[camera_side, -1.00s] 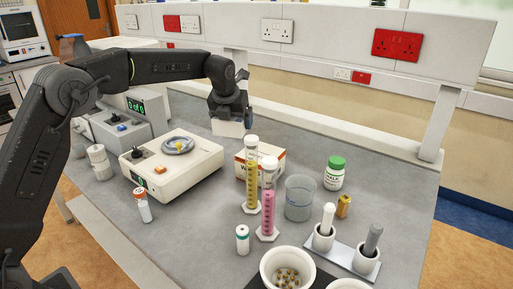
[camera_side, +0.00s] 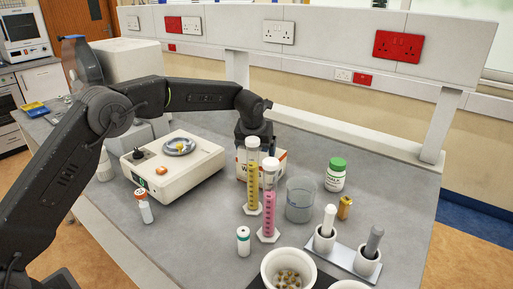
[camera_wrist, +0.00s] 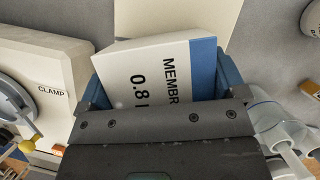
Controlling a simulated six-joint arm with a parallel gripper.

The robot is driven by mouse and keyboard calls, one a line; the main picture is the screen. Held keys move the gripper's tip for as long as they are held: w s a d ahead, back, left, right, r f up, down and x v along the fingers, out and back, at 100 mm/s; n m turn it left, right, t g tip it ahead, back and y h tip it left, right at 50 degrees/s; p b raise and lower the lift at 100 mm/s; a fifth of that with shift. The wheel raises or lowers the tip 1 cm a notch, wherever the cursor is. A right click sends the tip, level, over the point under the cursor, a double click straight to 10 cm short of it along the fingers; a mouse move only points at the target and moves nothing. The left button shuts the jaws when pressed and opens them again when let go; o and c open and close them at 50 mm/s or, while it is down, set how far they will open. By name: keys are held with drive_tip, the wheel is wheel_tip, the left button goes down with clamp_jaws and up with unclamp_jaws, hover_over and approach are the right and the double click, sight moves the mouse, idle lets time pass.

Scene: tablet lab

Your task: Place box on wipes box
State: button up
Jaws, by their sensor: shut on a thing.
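My gripper (camera_side: 254,130) is over the wipes box (camera_side: 240,169), a white and orange carton standing on the bench behind the measuring cylinders. In the wrist view my gripper (camera_wrist: 163,84) is shut on a white box (camera_wrist: 150,62) with a blue end, lettered "MEMBR" and "0.8". The box sits slightly tilted between the fingers. In the side view the held box is mostly hidden by my gripper and the cylinder tops. I cannot tell whether it touches the wipes box.
Yellow (camera_side: 252,185) and pink (camera_side: 268,213) cylinders stand close in front of the wipes box. A beaker (camera_side: 300,200) and a green-capped bottle (camera_side: 335,175) are to the right. A cream device (camera_side: 175,172) stands left. Bare bench lies behind.

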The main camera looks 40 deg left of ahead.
drive_tip(key=shift+f, duration=0.2)
drive_tip(key=o, duration=0.6)
drive_tip(key=shift+o, duration=0.2)
drive_tip(key=shift+r, duration=0.1)
